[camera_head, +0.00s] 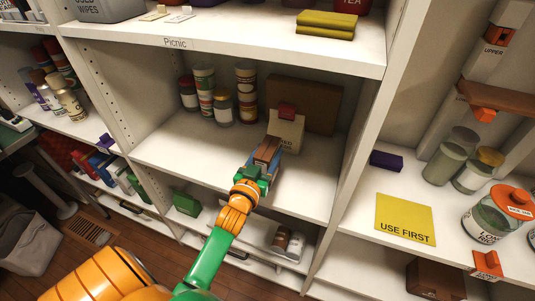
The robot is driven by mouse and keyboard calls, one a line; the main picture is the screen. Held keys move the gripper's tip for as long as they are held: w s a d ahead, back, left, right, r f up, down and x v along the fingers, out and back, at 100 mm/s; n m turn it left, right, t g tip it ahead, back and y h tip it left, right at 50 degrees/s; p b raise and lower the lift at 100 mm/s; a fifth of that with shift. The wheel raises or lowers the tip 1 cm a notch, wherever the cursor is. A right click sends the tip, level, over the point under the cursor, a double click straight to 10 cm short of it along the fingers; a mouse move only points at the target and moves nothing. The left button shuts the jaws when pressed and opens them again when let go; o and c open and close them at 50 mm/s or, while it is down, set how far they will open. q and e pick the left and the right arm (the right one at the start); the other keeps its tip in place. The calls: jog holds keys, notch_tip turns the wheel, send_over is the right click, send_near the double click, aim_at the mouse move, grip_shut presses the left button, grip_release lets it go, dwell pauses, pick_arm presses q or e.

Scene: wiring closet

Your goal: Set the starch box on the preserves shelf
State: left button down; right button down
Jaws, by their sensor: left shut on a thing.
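My left gripper (256,176), at the end of the orange and green arm, is shut on a small box with brown and blue faces (268,150), which I take as the starch box. The box is in the middle bay, over the shelf (178,150) that holds jars and cans; whether it touches the board cannot be told. My gripper hides its near end. No label reading preserves is legible. My right gripper is not in view.
Stacked cans and jars (205,92) stand at the back left of this shelf. A cream bag with a red clip (287,132) and a brown board (318,103) stand behind the box. The shelf's left front and right side are clear. The Picnic shelf (230,45) is above.

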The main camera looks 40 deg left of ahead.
pick_arm(q)
jog(key=shift+c, duration=1.1)
grip_release()
jog(key=v, duration=1.2)
jog(key=s+d+f+m+g+h, duration=0.1)
jog(key=s+d+f+g, duration=0.1)
jog(key=f, duration=0.6)
jog(key=s+d+f+g+h, duration=0.1)
jog(key=d+f+g, duration=0.2)
jog(key=f, duration=0.6)
jog(key=s+d+f+m+g+h, duration=0.1)
jog(key=s+d+f+g, duration=0.1)
jog(key=f, duration=0.6)
jog(key=s+f+m+g, duration=0.1)
jog(key=s+f+g, duration=0.3)
jog(key=s+f, duration=0.4)
jog(key=s+f+m+g+h, duration=0.1)
jog(key=s+f+g, duration=0.4)
jog(key=s, duration=0.9)
notch_tip(320, 180, down, 3)
jog(key=shift+d+r+m+g, duration=0.1)
jog(key=shift+d+m+g, duration=0.2)
jog(key=shift+m, duration=0.3)
